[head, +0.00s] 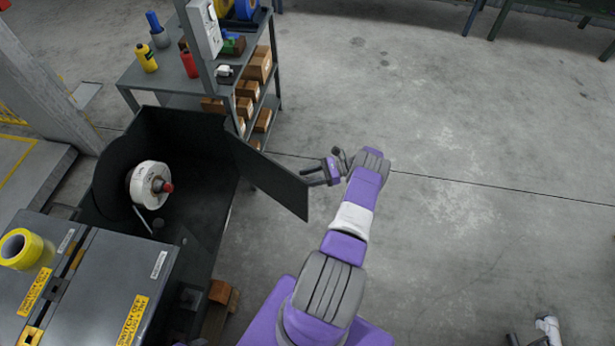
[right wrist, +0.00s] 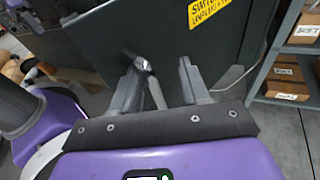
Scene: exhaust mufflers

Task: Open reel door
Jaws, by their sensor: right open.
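The reel door (head: 268,180) is a dark flat panel standing swung open from the black reel housing (head: 185,130), with its free end pointing right and toward me. The white reel (head: 150,185) with a red hub shows inside. My right gripper (head: 312,173) is at the outer face of the door near its free end. In the right wrist view the door (right wrist: 110,40) fills the background, with a yellow label. A metal handle (right wrist: 152,85) stands between the fingers of the open right gripper (right wrist: 160,82); contact cannot be told. My left gripper is out of view.
A grey shelf (head: 160,78) with bottles and cardboard boxes stands behind the housing. A dark machine top (head: 120,275) with yellow tape (head: 22,250) is at front left. The floor (head: 470,190) to the right is mostly clear.

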